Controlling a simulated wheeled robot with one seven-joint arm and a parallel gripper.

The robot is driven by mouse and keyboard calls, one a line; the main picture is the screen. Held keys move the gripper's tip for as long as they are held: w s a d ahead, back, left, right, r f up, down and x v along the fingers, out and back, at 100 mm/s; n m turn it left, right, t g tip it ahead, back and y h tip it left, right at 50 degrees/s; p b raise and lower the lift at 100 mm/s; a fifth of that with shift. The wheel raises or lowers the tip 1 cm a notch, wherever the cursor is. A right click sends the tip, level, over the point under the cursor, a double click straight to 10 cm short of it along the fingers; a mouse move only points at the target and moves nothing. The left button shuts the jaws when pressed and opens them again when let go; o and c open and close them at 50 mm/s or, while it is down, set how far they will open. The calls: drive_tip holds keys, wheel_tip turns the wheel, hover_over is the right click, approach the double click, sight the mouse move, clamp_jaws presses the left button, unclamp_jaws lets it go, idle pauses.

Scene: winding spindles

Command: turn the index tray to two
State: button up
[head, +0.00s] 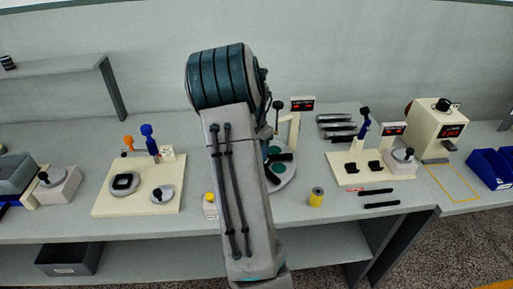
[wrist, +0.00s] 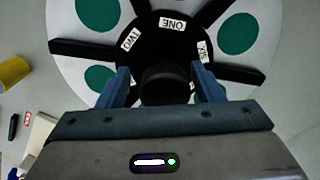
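The index tray is a round white plate (wrist: 65,45) with green discs and black radial arms. In the head view its right part (head: 288,180) shows beyond my arm, which hides the rest. Its black hub carries the labels ONE (wrist: 171,24) at top centre, TWO (wrist: 129,40) at left and, it seems, SIX (wrist: 202,50) at right. A black knob (wrist: 165,82) stands at the hub's centre. My gripper (wrist: 162,88) has its blue fingers on either side of the knob, apart from each other, with a small gap visible at the left. I see no clear contact.
A yellow cylinder (head: 316,197) stands right of the tray; it also shows in the wrist view (wrist: 12,70). A post with a red display (head: 302,104) stands behind the tray. A cream lever station (head: 345,170) is at right, another board (head: 110,200) at left.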

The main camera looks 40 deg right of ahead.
drive_tip(key=shift+w, duration=0.1)
drive_tip(key=shift+r, duration=0.1)
drive_tip(key=shift+r, duration=0.3)
wheel_tip(320, 180, up, 13)
drive_tip(key=shift+b, duration=0.3)
drive_tip(key=s+a+r+n+t, duration=0.15)
drive_tip(key=a+n, duration=0.25)
drive_tip(key=a, duration=0.7)
drive_tip(key=s+a+f+n, duration=0.2)
drive_tip(key=s+a+n, duration=0.4)
drive_tip(key=a, duration=0.5)
drive_tip(key=s+a+f+n+t, duration=0.1)
drive_tip(key=s+a+f+n, duration=0.1)
drive_tip(key=s+a+n, duration=0.4)
drive_tip(key=s+a, duration=0.3)
drive_tip(key=a, duration=0.2)
